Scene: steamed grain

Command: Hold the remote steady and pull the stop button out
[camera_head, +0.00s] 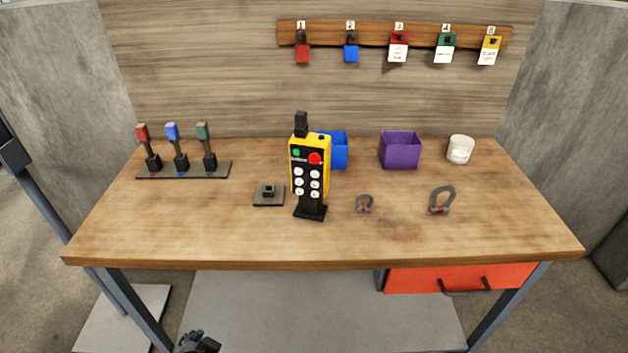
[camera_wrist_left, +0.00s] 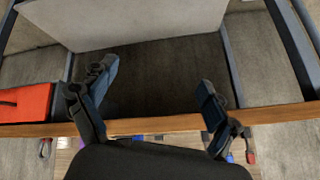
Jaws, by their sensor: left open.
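The yellow and black remote (camera_head: 311,170) stands upright on a black stand in the middle of the wooden table (camera_head: 200,236). Its red stop button (camera_head: 315,158) is at the upper right of its face, beside a green button. I cannot tell whether the stop button is in or out. My left gripper (camera_head: 198,343) is low in front of the table, apart from the remote, with only a small part showing at the bottom edge. In the left wrist view its two fingers (camera_wrist_left: 155,90) are spread wide with nothing between them. My right gripper is not seen.
A lever rack (camera_head: 185,170) stands at the left. A hook board (camera_head: 390,34) hangs behind. The table's front left is clear.

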